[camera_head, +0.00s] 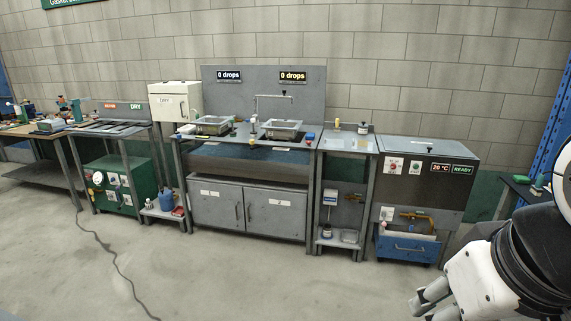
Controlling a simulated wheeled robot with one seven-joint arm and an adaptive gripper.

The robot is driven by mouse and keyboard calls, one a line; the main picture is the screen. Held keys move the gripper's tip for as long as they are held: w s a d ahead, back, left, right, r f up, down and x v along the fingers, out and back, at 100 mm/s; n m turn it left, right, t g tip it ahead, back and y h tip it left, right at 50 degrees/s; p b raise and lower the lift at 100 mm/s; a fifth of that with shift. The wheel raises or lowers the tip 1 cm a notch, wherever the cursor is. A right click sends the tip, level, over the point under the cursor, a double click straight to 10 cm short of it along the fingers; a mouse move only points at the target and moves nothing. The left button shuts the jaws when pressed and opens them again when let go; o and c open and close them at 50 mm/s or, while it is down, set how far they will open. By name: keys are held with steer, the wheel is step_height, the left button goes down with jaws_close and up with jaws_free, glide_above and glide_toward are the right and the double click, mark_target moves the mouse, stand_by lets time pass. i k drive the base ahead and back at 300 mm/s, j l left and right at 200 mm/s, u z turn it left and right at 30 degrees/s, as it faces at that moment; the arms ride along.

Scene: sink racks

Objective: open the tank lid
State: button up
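The tank (455,193) is the dark steel unit at the right end of the row against the wall. Its flat grey lid (428,150) lies level across the top and looks shut. A small knob-like part (430,147) shows at the lid's front edge; it is too small to tell exactly. The tank's front carries a red button, a green button and a display (450,168) reading 20 °C READY. My white and black arm reaches in at the lower right, well in front of the tank and apart from it.
A narrow stand (347,144) adjoins the tank on the left, then the sink bench (250,160). A side table (519,190) stands right of the tank. The floor in front is clear except for a cable (115,262) at left.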

mark_target(391, 144)
steer(key=i+z, duration=0.2)
steer(key=i, duration=0.45)
steer(key=i+z, duration=0.2)
steer(key=i, duration=0.45)
steer(key=i+j+z, duration=0.25)
steer(key=i, duration=0.35)
steer(key=i+j+z, duration=0.2)
steer(key=i+j, duration=0.15)
steer(key=j, duration=0.3)
steer(key=i+j+z, duration=0.15)
steer(key=j, duration=0.2)
steer(key=i+j+z, duration=0.1)
steer(key=j, duration=0.3)
steer(key=i+j+z, duration=0.1)
steer(key=i+j, duration=0.15)
steer(key=i+j+z, duration=0.1)
steer(key=j, duration=0.4)
steer(key=k+j, duration=0.1)
steer(key=j, duration=0.35)
steer(key=j+z, duration=0.1)
steer(key=j, duration=0.35)
steer(key=k+j, duration=0.15)
steer(key=j, duration=0.25)
steer(key=k+j+z, duration=0.1)
steer(key=j, duration=0.35)
